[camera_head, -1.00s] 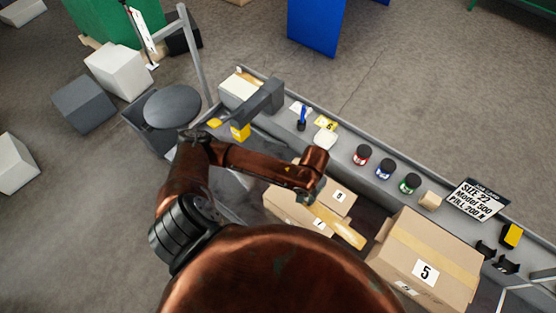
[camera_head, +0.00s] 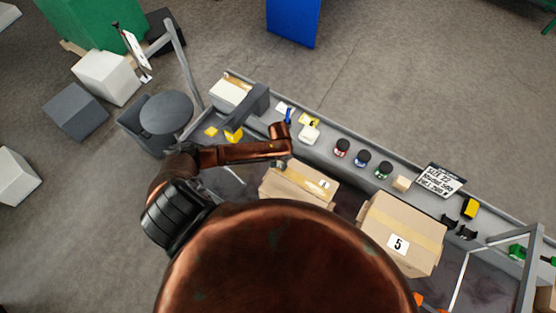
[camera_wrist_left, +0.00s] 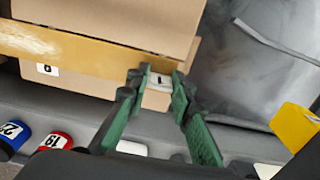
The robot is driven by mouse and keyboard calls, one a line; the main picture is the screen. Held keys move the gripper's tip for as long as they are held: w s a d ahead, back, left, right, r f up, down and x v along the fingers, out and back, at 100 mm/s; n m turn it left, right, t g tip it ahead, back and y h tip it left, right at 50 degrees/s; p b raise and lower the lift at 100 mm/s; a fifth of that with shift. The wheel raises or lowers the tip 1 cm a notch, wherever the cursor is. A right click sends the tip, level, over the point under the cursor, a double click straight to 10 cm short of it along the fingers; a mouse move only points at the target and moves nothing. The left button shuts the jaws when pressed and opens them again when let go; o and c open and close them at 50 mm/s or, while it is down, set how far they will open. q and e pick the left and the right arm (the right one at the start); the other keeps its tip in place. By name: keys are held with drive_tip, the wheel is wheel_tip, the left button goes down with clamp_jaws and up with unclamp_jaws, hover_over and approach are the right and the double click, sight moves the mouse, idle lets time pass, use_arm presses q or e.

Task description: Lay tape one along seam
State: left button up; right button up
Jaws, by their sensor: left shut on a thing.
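An amber tape strip (camera_head: 310,179) extends over the top of a cardboard box (camera_head: 288,192), lined up with the box's length. In the left wrist view the strip (camera_wrist_left: 70,52) crosses from the left edge to my green-fingered left gripper (camera_wrist_left: 160,82), lengthwise over the box (camera_wrist_left: 110,15). My left gripper (camera_head: 283,163) is shut on the strip's end, at the box's left end. The seam under the strip is hidden. I cannot tell whether the strip touches the cardboard along its whole length. My right gripper is not in view.
A larger taped box marked 5 (camera_head: 398,243) stands to the right. Red (camera_head: 342,147), blue (camera_head: 362,158) and green (camera_head: 384,169) jars line the grey bench behind, near a black sign (camera_head: 441,180). A grey bracket (camera_head: 248,105) rises left of the box.

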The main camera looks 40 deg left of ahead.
sight(278, 175)
use_arm(q)
drive_tip(key=shift+s+a+f, duration=0.1)
drive_tip(key=shift+a, duration=0.25)
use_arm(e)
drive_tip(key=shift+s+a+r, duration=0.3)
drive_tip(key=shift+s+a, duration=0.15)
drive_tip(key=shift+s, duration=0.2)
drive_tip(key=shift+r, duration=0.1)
use_arm(q)
drive_tip(key=shift+p, duration=0.7)
drive_tip(key=shift+f+b, duration=0.6)
drive_tip(key=shift+f, duration=0.55)
drive_tip(key=shift+f+b, duration=0.7)
drive_tip(key=shift+f, duration=0.65)
drive_tip(key=shift+f+b, duration=0.4)
drive_tip(key=shift+f, duration=1)
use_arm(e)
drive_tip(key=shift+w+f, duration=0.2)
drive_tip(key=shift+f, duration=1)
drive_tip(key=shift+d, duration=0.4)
